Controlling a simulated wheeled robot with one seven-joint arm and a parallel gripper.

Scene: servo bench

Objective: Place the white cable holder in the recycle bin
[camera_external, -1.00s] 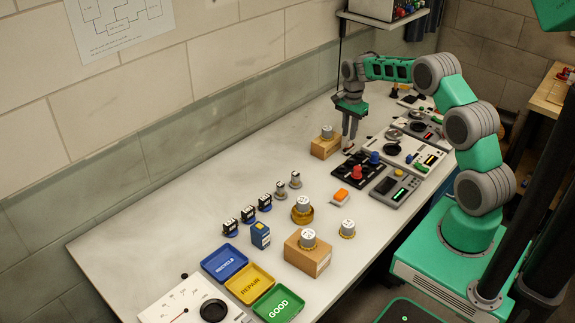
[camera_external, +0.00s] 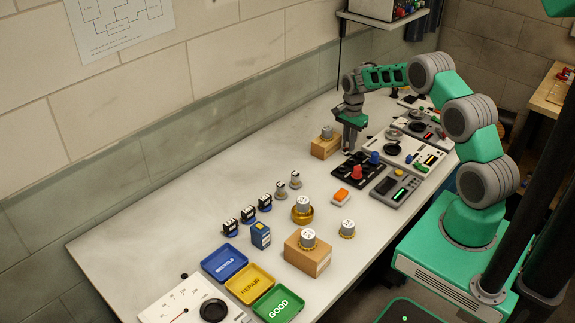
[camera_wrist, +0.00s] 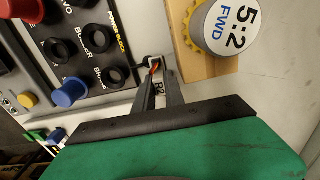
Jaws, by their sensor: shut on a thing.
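My gripper (camera_wrist: 158,80) is shut on the white cable holder (camera_wrist: 155,63), a small white piece with a bit of orange-red wire. In the external view my gripper (camera_external: 348,150) is low over the bench, between the cardboard box with a motor and the black power block; the holder is too small to make out there. I cannot tell if the holder still touches the bench.
The cardboard box (camera_external: 325,147) carries a motor marked 5:2 (camera_wrist: 225,25), close right of the fingers in the wrist view. The black power block (camera_external: 356,171) is close on the other side. Yellow (camera_external: 250,283) and green (camera_external: 278,303) trays adjoin the blue one. The bench's wall side is clear.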

